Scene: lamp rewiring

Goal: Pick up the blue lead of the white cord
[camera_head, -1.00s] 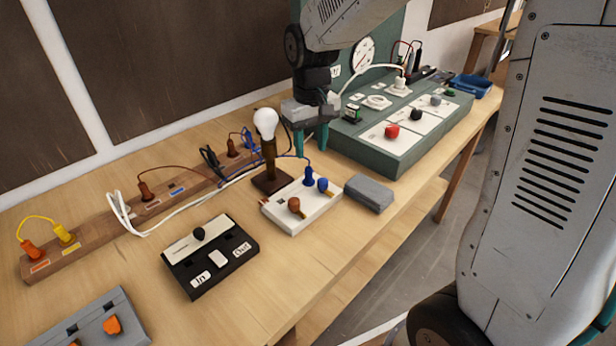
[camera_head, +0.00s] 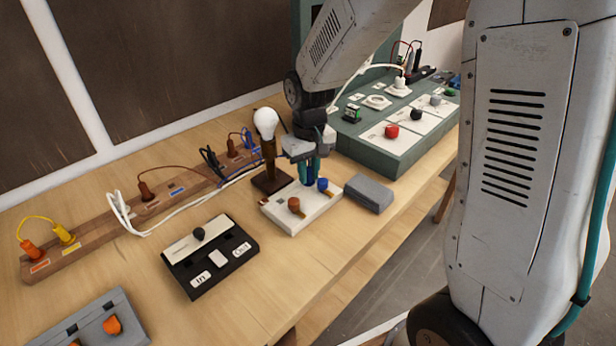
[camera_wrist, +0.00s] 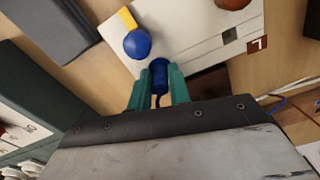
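The blue lead's plug (camera_head: 309,176) stands at the white box (camera_head: 291,219), largely hidden by my fingers in the head view. In the wrist view, the blue plug (camera_wrist: 159,76) sits between the two teal fingers of my gripper (camera_wrist: 159,86), which close in on both its sides with no clear gap. In the head view my gripper (camera_head: 310,168) points down over the back of the white box. Whether the plug is still seated in the box cannot be seen. The white cord (camera_head: 180,216) lies on the table to the left, behind the black box.
A blue knob (camera_head: 322,185) and a brown knob (camera_head: 294,205) are on the white box close by. The bulb lamp (camera_head: 266,130) stands just left of my gripper. A grey block (camera_head: 368,193) and a green console (camera_head: 395,150) are to the right.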

